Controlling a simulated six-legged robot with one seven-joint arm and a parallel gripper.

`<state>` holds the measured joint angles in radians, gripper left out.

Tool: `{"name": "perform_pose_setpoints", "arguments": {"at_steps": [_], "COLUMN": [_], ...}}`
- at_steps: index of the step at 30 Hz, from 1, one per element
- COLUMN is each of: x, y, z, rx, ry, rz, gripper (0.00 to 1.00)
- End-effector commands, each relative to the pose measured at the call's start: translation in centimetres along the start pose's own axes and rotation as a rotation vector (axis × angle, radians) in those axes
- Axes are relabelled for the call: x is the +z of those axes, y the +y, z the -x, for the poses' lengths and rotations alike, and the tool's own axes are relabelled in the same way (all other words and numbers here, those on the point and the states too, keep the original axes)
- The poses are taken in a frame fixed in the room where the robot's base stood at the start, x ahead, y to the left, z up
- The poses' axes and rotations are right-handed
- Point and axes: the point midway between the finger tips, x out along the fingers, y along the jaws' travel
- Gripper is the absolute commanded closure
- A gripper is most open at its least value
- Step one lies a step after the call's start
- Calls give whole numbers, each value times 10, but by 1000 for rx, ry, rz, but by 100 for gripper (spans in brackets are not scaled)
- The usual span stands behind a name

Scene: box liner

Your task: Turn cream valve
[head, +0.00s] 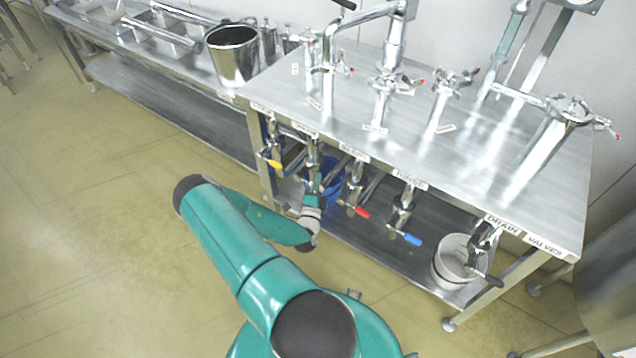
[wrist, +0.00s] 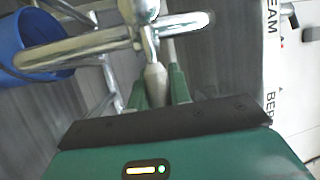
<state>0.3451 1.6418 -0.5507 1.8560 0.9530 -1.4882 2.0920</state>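The cream valve (head: 313,152) is a metal drain valve under the counter's front edge, second from the left, below a partly readable label (head: 305,129). In the wrist view its metal body (wrist: 140,12) is at the top, and its pale lever handle (wrist: 155,80) points down toward my gripper. My gripper (head: 314,190) is just below the valve in the head view. In the wrist view its green fingers (wrist: 161,78) stand on either side of the handle. I cannot tell whether they press on it. The fingertips are small and partly hidden behind the handle.
Neighbouring drain valves have yellow (head: 271,163), red (head: 355,211) and blue (head: 406,237) handles. A blue bucket (wrist: 22,52) is left of the valve in the wrist view. A white bucket (head: 459,262) stands on the lower shelf at right. The floor (head: 120,270) at left is clear.

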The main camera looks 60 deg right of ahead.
Motion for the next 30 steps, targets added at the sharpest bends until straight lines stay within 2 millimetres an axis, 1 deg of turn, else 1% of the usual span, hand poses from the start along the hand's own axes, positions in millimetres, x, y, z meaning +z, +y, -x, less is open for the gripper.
{"name": "perform_pose_setpoints", "arguments": {"at_steps": [10,16,23,30], "x": [0,0,2,7], "y": [-1,-6,-17,-32], "z": [0,-1,-3,-8], "rx": [6,31,91,173], "ry": [-4,-17,-47,-91], "rz": [13,73,214,414], "gripper": [100,100,100,100]}}
